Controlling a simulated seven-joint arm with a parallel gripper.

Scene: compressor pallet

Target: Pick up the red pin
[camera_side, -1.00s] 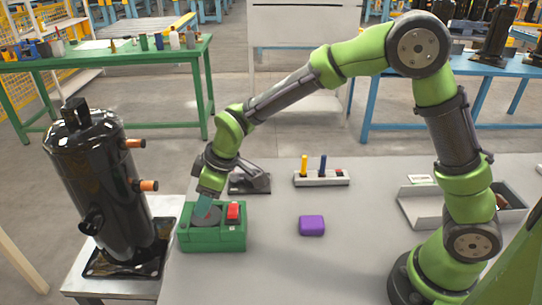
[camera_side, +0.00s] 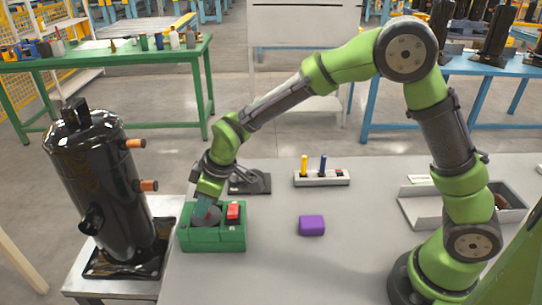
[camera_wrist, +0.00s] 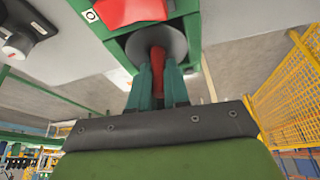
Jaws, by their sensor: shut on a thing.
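My gripper (camera_side: 204,211) points down into the green box (camera_side: 214,241) on the left of the grey table. In the wrist view its teal fingers (camera_wrist: 158,82) are shut on a red pin (camera_wrist: 157,58), which shows between them in front of a round grey disc (camera_wrist: 168,36). The disc also shows beside the fingers in the side view (camera_side: 211,217). The fingers hide much of the pin, and I cannot tell whether it is clear of the disc. A white rack (camera_side: 321,180) holds an upright yellow pin (camera_side: 304,165), a blue pin (camera_side: 323,163) and a low red piece (camera_side: 340,171).
A red block (camera_side: 232,211) sits on the box beside the disc. A black compressor (camera_side: 105,190) stands close to its left. A purple block (camera_side: 312,225) lies to the right. A black holder (camera_side: 250,184) is behind the box. The table between is free.

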